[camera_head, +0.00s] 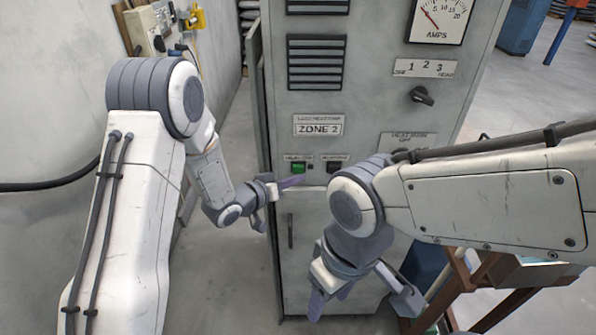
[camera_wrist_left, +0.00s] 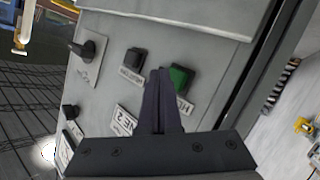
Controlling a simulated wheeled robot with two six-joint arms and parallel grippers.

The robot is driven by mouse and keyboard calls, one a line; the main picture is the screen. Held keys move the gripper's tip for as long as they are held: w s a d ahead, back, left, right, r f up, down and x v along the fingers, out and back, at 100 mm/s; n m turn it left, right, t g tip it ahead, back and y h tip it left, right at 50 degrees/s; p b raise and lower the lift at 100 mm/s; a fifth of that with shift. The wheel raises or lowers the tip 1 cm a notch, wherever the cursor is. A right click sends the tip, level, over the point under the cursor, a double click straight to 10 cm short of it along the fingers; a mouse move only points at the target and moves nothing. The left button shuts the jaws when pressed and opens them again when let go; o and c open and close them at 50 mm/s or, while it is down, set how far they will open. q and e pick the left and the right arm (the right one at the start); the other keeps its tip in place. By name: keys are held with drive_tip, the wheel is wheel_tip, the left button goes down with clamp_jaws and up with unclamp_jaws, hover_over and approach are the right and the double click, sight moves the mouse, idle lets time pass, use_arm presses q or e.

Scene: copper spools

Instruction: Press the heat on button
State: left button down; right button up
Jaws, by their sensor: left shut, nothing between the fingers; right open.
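The green button (camera_head: 298,168) sits on the front of the grey cabinet (camera_head: 345,90), below the ZONE 2 plate (camera_head: 318,129). Its small label is too blurred to read surely. A black button (camera_head: 333,167) is just to its right. My left gripper (camera_head: 298,181) is shut and empty, its tips just below the green button in the head view. In the left wrist view the shut fingers (camera_wrist_left: 160,75) point at the panel, with the green button (camera_wrist_left: 179,78) right beside the tips and partly covered. I cannot tell whether they touch. My right gripper (camera_head: 362,298) is open and empty, lower down.
A rotary knob (camera_head: 422,96) and an AMPS dial (camera_head: 438,20) are higher on the cabinet. My right arm covers part of the lower right panel. A brown frame (camera_head: 470,290) stands at the lower right. Open floor (camera_head: 225,250) lies left of the cabinet.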

use_arm(q)
drive_tip(key=shift+w, duration=0.15)
drive_tip(key=shift+w, duration=0.3)
drive_tip(key=shift+w, duration=0.45)
idle(0.9)
drive_tip(key=shift+s, duration=0.9)
drive_tip(key=s+b, duration=0.1)
drive_tip(key=s, duration=0.4)
idle(0.3)
idle(0.6)
